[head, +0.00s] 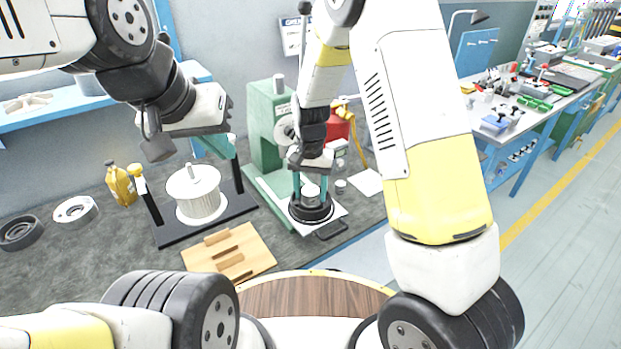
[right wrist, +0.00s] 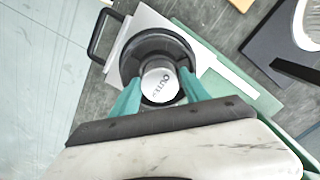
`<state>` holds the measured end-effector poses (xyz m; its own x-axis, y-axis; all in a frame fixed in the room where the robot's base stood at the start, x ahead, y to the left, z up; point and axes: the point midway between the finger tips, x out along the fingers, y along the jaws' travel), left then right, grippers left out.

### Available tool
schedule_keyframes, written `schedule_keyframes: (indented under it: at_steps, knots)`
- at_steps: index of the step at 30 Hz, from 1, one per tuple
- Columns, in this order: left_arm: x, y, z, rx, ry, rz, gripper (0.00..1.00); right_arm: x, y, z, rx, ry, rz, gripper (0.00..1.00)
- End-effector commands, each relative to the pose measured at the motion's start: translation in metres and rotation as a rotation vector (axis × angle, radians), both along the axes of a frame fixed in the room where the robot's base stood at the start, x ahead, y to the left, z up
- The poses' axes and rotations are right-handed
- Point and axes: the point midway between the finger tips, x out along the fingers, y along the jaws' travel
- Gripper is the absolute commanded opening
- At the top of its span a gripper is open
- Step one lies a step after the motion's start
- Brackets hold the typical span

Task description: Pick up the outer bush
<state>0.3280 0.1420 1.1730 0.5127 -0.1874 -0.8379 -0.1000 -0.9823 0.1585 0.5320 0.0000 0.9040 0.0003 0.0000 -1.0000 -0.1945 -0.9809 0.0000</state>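The outer bush (right wrist: 160,83) is a small silver cylinder with lettering on its top, in the middle of a black ring-shaped part (right wrist: 140,52). In the head view the black part (head: 311,212) rests on a white plate at the green press. My right gripper (head: 310,190) points down over it, its teal fingers on either side of the bush and apart, with a gap visible between them and the bush. My left gripper (head: 217,146) hangs at the left above the bench; its teal fingers overlap, so its opening is unclear.
A green press (head: 268,120) stands behind my right gripper. A white ribbed rotor (head: 200,205) sits on a black stand to the left. A wooden block (head: 230,258) lies in front. A yellow bottle (head: 121,186) and two ring parts are further left.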

Motion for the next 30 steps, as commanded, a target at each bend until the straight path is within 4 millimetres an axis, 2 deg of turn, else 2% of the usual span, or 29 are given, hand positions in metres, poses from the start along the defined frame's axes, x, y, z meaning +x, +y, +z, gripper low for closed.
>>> schedule_keyframes:
  at_steps: [1,6,8,20,28,30]
  knots:
    - [0.000,0.000,0.000,0.000,0.000,0.000,0.00,0.000,0.000,0.000,0.000,0.000,0.000,0.42]
    - [0.000,0.000,0.000,0.000,0.000,0.000,0.00,0.000,0.000,0.000,0.000,0.000,0.000,0.09]
    - [0.000,0.000,0.000,0.000,0.000,0.000,0.00,0.000,0.000,0.000,0.000,0.000,0.000,0.00]
    - [0.000,0.000,0.000,0.000,0.000,0.000,0.00,0.000,0.000,0.006,0.001,-0.001,0.000,0.00]
    - [0.000,0.000,0.000,0.000,0.000,0.000,0.00,0.001,0.001,0.039,0.002,-0.004,0.001,0.00]
    - [0.000,0.000,0.000,0.000,0.000,0.000,0.00,-0.016,0.004,0.038,0.000,0.001,0.003,0.00]
